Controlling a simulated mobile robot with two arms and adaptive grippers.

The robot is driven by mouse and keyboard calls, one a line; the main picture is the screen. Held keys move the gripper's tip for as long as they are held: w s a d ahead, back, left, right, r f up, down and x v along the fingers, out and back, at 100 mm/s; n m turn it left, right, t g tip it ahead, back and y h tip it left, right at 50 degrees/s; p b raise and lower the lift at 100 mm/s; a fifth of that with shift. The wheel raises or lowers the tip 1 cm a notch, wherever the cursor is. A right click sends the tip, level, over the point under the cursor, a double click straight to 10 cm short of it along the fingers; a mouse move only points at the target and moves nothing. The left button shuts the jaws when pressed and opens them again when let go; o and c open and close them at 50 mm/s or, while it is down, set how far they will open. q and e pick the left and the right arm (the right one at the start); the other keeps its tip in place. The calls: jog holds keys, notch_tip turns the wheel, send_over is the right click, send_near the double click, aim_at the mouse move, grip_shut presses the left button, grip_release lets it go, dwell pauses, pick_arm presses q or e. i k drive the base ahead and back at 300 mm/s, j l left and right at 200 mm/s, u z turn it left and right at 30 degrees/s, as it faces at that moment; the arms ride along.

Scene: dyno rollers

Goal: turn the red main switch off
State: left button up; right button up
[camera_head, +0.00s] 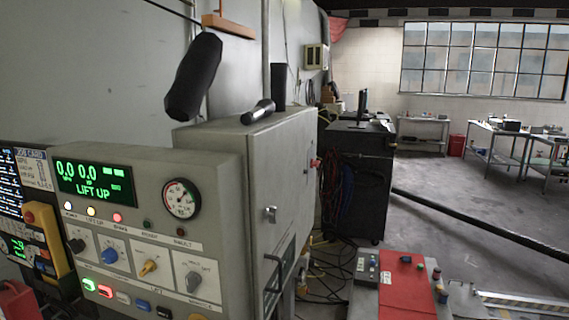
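A grey cabinet (262,165) stands in the middle left, its door facing right. A small red part (315,163) sticks out at the cabinet's far right edge; it looks like a red switch handle, but its position is too small to read. The control panel (140,170) in front has a green display (95,183) reading "LIFT UP", a round gauge (181,199), knobs and lit buttons. A red mushroom button (29,216) sits on a yellow housing at the far left. Neither of my grippers is in view.
A dark flashlight (258,112) lies on the cabinet top. A black padded object (193,78) hangs above it. A black tool cart (356,185) stands behind, with cables on the floor. A red-topped unit (408,284) lies low at front right. Open floor (440,190) extends right.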

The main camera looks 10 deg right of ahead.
aim_at(314, 162)
jog(key=i+l+u, duration=0.2)
jog(key=l, duration=0.3)
jog(key=i+l+u, duration=0.2)
jog(key=l, duration=0.25)
jog(key=l+u, duration=0.15)
jog(key=l, duration=0.4)
jog(key=i+l+u, duration=0.2)
jog(key=l, duration=0.3)
jog(key=k, duration=0.1)
